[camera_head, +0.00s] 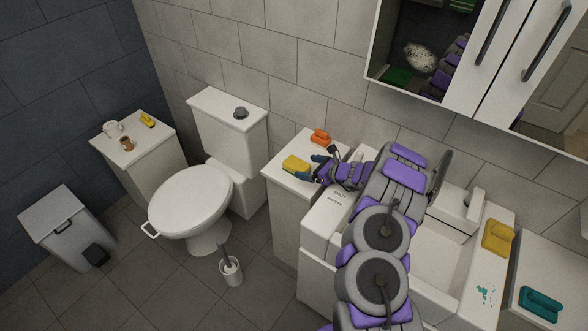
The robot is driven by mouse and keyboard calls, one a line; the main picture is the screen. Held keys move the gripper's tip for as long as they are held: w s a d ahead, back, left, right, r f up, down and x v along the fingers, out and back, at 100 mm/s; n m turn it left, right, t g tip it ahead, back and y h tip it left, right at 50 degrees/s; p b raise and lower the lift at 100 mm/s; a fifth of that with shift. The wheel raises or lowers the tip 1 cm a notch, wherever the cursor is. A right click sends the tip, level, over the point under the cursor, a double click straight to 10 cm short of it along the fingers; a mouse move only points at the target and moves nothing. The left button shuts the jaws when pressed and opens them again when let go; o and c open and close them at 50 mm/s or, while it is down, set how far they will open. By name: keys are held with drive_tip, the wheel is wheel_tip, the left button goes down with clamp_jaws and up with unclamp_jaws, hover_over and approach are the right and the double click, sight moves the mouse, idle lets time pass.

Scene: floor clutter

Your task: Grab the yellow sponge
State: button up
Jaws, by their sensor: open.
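A yellow sponge (296,164) lies on the white cabinet top (283,176) between the toilet and the sink. My gripper (311,167) is open just to the right of this sponge, its dark blue fingers pointing left toward it. The fingers are close to the sponge's right end; I cannot tell whether they touch it. Another yellow, sponge-like item (497,237) sits on the right side of the sink counter. A small yellow item (147,120) lies on the left cabinet.
An orange item (320,137) sits behind the gripper on the same top. The toilet (190,198) stands left, with a brush holder (231,270) on the floor. A bin (66,225) stands far left. A mirrored wall cabinet (470,60) hangs above the sink.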

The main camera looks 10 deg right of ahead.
sight(298, 164)
drive_tip(key=shift+w+d+f, duration=0.3)
drive_tip(key=shift+w+d, duration=0.05)
drive_tip(key=shift+d, duration=0.05)
drive_tip(key=shift+w+f, duration=0.1)
drive_tip(key=shift+w, duration=0.05)
drive_tip(key=x, duration=0.2)
drive_tip(key=b+x, duration=0.1)
drive_tip(key=x, duration=0.1)
drive_tip(key=a+x, duration=0.1)
drive_tip(key=x, duration=0.1)
drive_tip(key=shift+a, duration=0.2)
drive_tip(key=shift+d, duration=0.5)
drive_tip(key=shift+c, duration=0.4)
drive_tip(key=shift+a, duration=0.15)
drive_tip(key=c, duration=0.9)
drive_tip(key=shift+c, duration=0.2)
